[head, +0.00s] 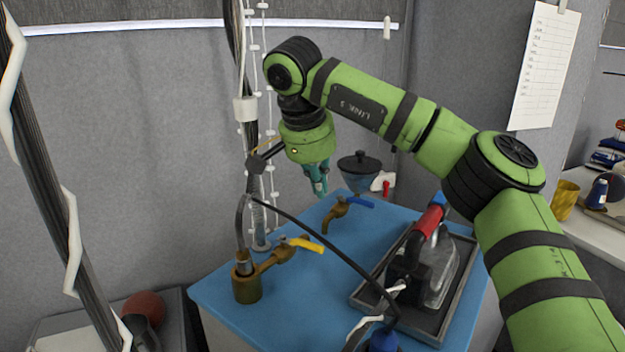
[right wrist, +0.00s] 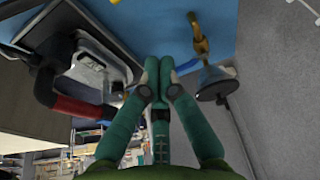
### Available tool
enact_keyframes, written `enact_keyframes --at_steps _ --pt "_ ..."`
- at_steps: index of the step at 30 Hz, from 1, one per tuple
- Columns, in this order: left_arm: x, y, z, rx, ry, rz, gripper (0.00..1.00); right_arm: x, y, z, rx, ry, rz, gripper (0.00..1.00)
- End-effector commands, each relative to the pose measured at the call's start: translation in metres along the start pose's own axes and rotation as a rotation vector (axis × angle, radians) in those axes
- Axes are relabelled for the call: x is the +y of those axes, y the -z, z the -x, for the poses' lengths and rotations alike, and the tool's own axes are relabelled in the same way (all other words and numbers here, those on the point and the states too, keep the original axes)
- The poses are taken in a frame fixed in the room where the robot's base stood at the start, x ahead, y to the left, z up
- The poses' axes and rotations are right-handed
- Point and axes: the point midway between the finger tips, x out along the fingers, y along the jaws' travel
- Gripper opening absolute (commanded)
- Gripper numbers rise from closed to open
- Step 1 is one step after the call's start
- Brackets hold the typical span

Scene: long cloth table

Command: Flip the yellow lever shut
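The yellow lever (head: 303,244) sits on a brass valve (head: 270,262) near the left front of the blue tabletop in the head view. It points to the right and slightly toward the camera. My right gripper (head: 320,188) hangs above and behind it, clear of the lever, with its teal fingers pointing down. In the right wrist view the fingertips (right wrist: 158,68) are together with nothing visible between them. A small yellow bit at that view's top edge may be the lever's tip; I cannot tell. My left gripper is not in view.
A second brass valve with a blue lever (head: 357,202) stands behind. A black tray (head: 437,335) with a red-handled device (head: 432,220) is at the right. A black cable (head: 320,240) arches across the table.

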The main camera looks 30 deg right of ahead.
Motion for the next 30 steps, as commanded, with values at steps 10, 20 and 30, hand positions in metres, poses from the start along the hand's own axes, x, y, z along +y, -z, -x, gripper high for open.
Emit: enact_keyframes --at_steps 10,20,30 --pt "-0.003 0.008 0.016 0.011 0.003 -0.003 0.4 0.0 -0.011 -0.059 0.001 0.002 0.005 0.0" --pt "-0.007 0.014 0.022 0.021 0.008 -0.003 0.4 0.0 -0.038 -0.067 0.0 0.003 -0.002 0.0" --pt "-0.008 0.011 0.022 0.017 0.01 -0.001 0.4 -0.002 -0.041 -0.067 0.0 0.003 0.002 0.0"
